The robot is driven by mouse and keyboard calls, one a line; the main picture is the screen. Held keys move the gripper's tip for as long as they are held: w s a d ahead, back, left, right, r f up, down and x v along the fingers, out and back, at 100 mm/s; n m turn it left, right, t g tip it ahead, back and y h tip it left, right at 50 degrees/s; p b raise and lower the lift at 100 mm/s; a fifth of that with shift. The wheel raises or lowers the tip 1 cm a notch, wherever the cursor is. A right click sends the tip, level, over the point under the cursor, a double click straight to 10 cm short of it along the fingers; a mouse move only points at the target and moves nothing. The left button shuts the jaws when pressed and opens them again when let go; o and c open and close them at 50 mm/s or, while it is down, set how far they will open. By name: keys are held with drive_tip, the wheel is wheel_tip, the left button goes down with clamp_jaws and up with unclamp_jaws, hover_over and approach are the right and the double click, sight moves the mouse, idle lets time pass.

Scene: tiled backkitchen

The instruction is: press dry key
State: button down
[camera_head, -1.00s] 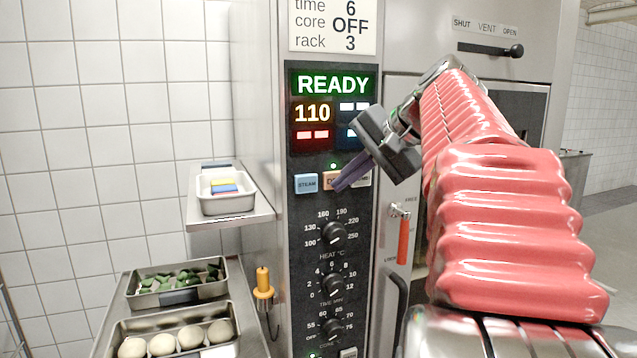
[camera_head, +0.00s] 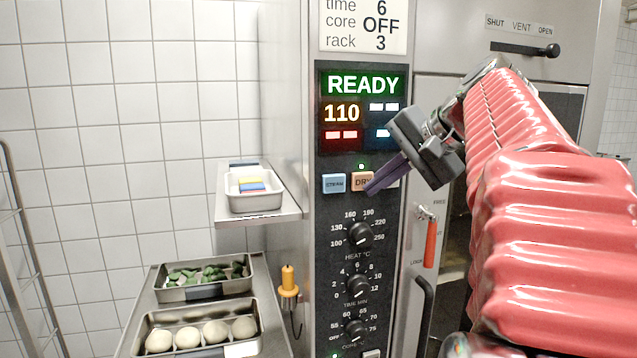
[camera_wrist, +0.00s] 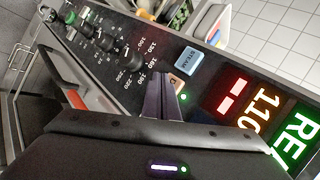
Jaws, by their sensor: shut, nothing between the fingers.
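The orange dry key (camera_head: 361,183) sits on the oven's dark control panel (camera_head: 335,225), right of the blue steam key (camera_head: 334,183). A small green light shows just above the dry key. My gripper (camera_head: 371,190) is shut and empty, its purple fingertips over the lower right part of the dry key. I cannot tell whether they touch it. In the wrist view the fingers (camera_wrist: 163,88) partly hide the dry key (camera_wrist: 177,84), and the steam key (camera_wrist: 188,60) is clear beside it.
The display (camera_head: 361,85) above the keys reads READY and 110. Dials (camera_head: 359,234) lie below the keys. A shelf with a small tray (camera_head: 253,201) stands left of the panel, above pans of greens (camera_head: 205,292) and dough balls. A red-handled latch (camera_head: 430,243) is at the right.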

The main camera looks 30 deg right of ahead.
drive_tip(key=s, duration=0.2)
drive_tip(key=s+a, duration=0.1)
drive_tip(key=s, duration=0.1)
drive_tip(key=shift+s+a, duration=0.15)
idle(0.9)
drive_tip(key=w+a+f+n+g+y, duration=0.1)
drive_tip(key=w+a+f+n+g, duration=0.15)
drive_tip(key=a+f, duration=0.35)
drive_tip(key=w+a+f+n+g, duration=0.1)
drive_tip(key=a+f+n, duration=0.35)
drive_tip(key=f, duration=0.45)
drive_tip(key=s+a+f+n+h, duration=0.1)
drive_tip(key=s+a+f+n, duration=0.2)
drive_tip(key=s+a+f, duration=0.2)
drive_tip(key=s+a+f+n+h, duration=0.1)
drive_tip(key=s+a+f+n, duration=0.3)
drive_tip(key=a+f, duration=0.7)
drive_tip(key=shift+s+a+f+g, duration=0.15)
drive_tip(key=shift+s+a+g, duration=0.25)
drive_tip(key=shift+s, duration=0.85)
drive_tip(key=c, duration=2.5)
unclamp_jaws()
